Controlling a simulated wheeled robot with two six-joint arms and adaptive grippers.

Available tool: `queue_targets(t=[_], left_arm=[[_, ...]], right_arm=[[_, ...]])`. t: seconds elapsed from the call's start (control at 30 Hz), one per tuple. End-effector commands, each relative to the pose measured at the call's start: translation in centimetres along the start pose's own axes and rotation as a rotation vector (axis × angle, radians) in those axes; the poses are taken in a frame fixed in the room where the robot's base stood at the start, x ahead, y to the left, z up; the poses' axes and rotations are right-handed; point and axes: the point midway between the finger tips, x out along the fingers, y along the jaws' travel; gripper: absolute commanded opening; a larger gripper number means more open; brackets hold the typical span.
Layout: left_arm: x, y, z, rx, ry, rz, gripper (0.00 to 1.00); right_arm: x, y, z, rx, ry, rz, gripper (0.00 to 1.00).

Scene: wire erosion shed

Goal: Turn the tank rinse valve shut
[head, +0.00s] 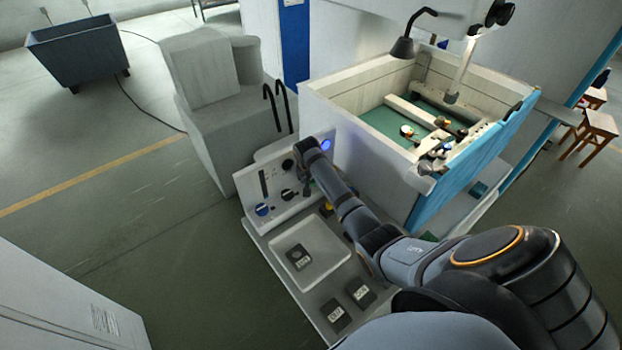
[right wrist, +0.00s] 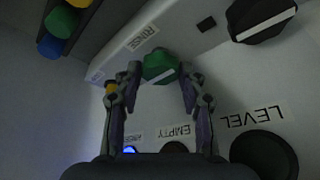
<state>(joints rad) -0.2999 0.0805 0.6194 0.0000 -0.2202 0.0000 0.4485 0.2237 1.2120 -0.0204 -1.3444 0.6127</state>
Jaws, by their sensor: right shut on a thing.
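The rinse valve is a green knob (right wrist: 158,64) with a white pointer line, on the pale panel beside a label reading RINSE (right wrist: 142,38). In the right wrist view its pointer line slants slightly up to the right. My right gripper (right wrist: 160,76) has a finger on each side of the knob and is shut on it. In the head view my right gripper (head: 308,153) is at the top right of the control panel (head: 277,184), and it hides the green knob there. My left gripper is not in view.
Black knobs (right wrist: 262,18) and a LEVEL knob (right wrist: 264,155) sit nearby on the panel. A blue light (head: 326,144) glows beside my gripper. A white tray (head: 330,268) lies before the panel. The open machine tank (head: 340,111) stands to the right.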

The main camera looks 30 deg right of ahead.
Motion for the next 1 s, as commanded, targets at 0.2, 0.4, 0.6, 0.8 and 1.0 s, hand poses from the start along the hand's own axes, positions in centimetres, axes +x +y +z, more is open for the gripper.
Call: queue_targets(t=[0.2, 0.4, 0.6, 0.8, 1.0], left_arm=[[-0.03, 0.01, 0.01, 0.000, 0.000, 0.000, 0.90], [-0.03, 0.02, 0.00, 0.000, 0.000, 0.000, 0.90], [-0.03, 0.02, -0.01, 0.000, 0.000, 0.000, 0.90], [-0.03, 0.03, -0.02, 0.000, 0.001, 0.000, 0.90], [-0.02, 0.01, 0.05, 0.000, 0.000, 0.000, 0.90]], right_arm=[[-0.18, -0.10, -0.28, 0.037, 0.006, 0.014, 0.09], [-0.18, -0.10, -0.27, 0.045, 0.006, 0.016, 0.09], [-0.18, -0.10, -0.27, 0.044, 0.006, 0.016, 0.09], [-0.13, -0.08, -0.20, 0.043, 0.004, 0.016, 0.50], [-0.12, -0.07, -0.11, 0.043, 0.002, 0.017, 0.50]])
